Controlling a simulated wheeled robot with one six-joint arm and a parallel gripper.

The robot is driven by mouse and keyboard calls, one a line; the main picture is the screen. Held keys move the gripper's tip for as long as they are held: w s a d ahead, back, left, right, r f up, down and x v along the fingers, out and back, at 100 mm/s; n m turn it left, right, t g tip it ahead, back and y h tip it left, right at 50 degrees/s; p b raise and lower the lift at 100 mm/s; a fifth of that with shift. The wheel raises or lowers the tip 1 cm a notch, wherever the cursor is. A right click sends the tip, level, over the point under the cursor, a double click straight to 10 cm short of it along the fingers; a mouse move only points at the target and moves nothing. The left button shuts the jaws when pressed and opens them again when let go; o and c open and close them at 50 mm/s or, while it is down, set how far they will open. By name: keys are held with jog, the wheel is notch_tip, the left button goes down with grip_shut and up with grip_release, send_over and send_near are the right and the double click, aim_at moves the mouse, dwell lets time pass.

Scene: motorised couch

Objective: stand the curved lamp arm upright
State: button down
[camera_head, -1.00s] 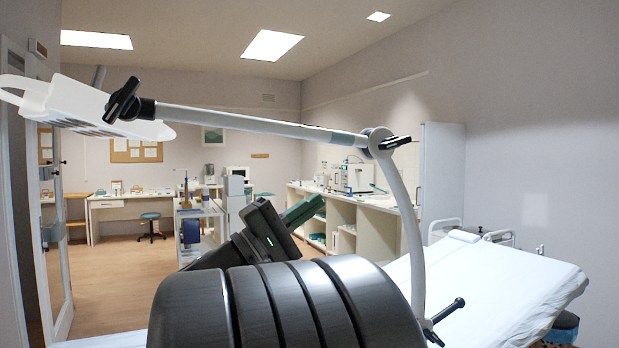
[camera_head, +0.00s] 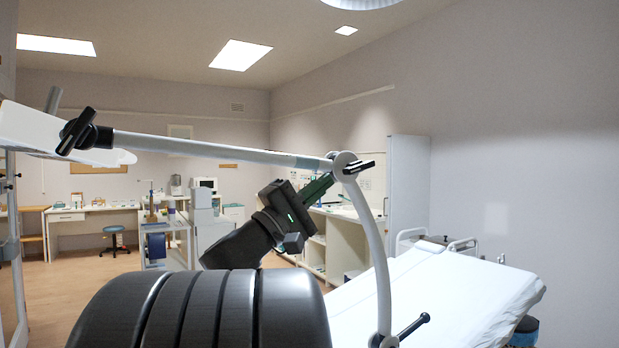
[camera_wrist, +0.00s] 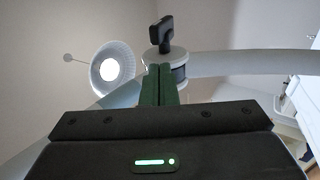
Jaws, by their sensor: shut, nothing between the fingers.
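The pale curved lamp arm (camera_head: 376,240) rises from a clamp beside the couch and bends left to a round joint with a black knob (camera_head: 349,166). A straight arm (camera_head: 220,150) runs left from this joint to a flat white lamp head (camera_head: 50,138), partly cut off. My gripper (camera_head: 322,184) has green fingers and is just left of the curved arm, below the joint. In the wrist view my gripper's fingers (camera_wrist: 158,84) are shut together, empty, just in front of the joint (camera_wrist: 165,55). I cannot tell whether they touch it.
The couch (camera_head: 440,290) with a white sheet lies at the right. A black-handled lever (camera_head: 414,326) sticks out near the lamp arm's foot. Shelves (camera_head: 330,235), a trolley (camera_head: 165,240) and a desk (camera_head: 75,218) stand behind. A round lamp shows in the wrist view (camera_wrist: 110,68).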

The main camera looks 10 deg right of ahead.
aim_at(346, 166)
jog(key=shift+w+d+r, duration=0.2)
jog(key=shift+d+r, duration=0.1)
jog(key=shift+d, duration=0.15)
jog(key=shift+d+r, duration=0.15)
jog(key=shift+g+y, duration=0.5)
jog(key=shift+y, duration=0.2)
jog(key=p+x, duration=0.1)
jog(key=x, duration=0.1)
jog(key=p+x, duration=0.2)
jog(key=x, duration=0.1)
jog(key=shift+w+d+r, duration=0.1)
jog(key=shift+d+r, duration=0.05)
jog(key=shift+r, duration=0.25)
jog(key=shift+y, duration=0.7)
jog(key=x, duration=0.1)
jog(key=p+x, duration=0.1)
jog(key=x, duration=0.1)
jog(key=p+x, duration=0.1)
jog(key=x, duration=0.1)
jog(key=shift+w+d+f, duration=0.1)
jog(key=shift+d+f, duration=0.25)
jog(key=shift+w+d+f, duration=0.1)
jog(key=shift+w+d, duration=0.1)
jog(key=shift+d, duration=0.25)
jog(key=shift+f, duration=0.1)
